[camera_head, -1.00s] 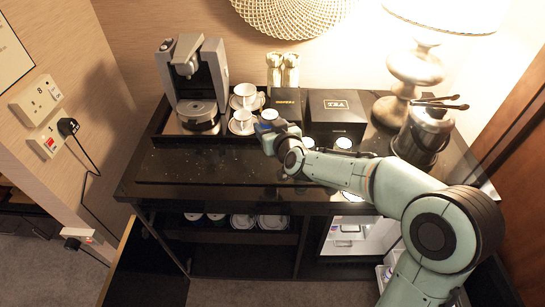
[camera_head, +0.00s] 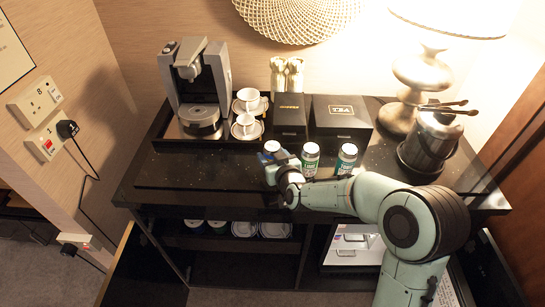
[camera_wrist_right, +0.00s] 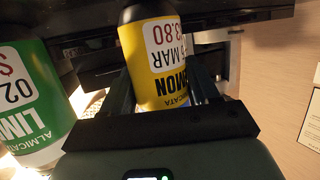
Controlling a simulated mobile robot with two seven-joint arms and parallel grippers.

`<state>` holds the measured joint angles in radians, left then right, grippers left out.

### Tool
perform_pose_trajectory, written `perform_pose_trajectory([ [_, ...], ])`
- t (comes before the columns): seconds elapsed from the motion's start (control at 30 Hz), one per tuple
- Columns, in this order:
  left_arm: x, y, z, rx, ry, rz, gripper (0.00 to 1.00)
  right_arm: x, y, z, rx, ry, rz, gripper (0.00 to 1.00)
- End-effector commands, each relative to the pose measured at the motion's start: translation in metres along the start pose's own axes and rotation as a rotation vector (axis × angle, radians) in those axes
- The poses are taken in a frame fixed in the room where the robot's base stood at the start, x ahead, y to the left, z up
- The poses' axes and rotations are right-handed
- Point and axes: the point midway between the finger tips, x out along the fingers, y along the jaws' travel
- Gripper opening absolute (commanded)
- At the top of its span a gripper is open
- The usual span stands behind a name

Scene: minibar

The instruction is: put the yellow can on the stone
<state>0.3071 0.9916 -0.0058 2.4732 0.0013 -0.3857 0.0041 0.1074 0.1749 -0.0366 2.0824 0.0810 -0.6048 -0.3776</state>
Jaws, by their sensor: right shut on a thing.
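The yellow can (camera_wrist_right: 158,62), with a lemon label, sits between the two fingers of my right gripper (camera_wrist_right: 165,90) in the right wrist view. In the head view my right gripper (camera_head: 279,170) is shut on it at the front of the black speckled stone counter (camera_head: 215,172). Only the can's pale top (camera_head: 271,147) shows clearly there. I cannot tell whether its base touches the stone. My left gripper is not in view.
A green lime can (camera_head: 310,160) and a teal can (camera_head: 347,158) stand right of my gripper. The lime can also shows close by in the wrist view (camera_wrist_right: 30,100). Behind are a black tray with cups, a coffee machine (camera_head: 197,90) and a tea box (camera_head: 341,115). The counter's left front is clear.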

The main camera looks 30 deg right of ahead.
Motion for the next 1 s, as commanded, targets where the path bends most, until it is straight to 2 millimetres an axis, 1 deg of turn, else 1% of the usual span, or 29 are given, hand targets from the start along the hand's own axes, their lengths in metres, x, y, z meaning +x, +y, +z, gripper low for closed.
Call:
perform_pose_trajectory([
  [0.13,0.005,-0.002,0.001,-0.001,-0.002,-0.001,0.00,0.001,0.000,0.003,-0.001,0.002,0.000,0.16],
  [0.17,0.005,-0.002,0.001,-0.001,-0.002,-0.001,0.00,0.001,0.000,0.004,-0.001,-0.001,0.000,0.63],
  [0.2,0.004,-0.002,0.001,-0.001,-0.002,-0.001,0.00,0.001,0.000,0.003,-0.001,-0.001,0.000,0.76],
  [0.23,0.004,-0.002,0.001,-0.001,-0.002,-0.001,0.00,0.001,0.000,0.003,-0.001,-0.001,0.000,0.86],
  [0.5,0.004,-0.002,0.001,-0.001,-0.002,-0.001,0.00,0.001,0.000,0.003,-0.001,-0.001,0.000,0.86],
  [0.63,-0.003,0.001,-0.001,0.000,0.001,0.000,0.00,-0.001,0.000,-0.003,0.000,0.000,0.000,0.86],
  [0.77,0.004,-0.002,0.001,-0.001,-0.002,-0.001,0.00,-0.021,0.000,0.000,-0.001,0.001,0.000,0.86],
  [1.0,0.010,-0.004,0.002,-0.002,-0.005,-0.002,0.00,-0.074,0.000,-0.001,0.000,0.003,0.000,0.86],
])
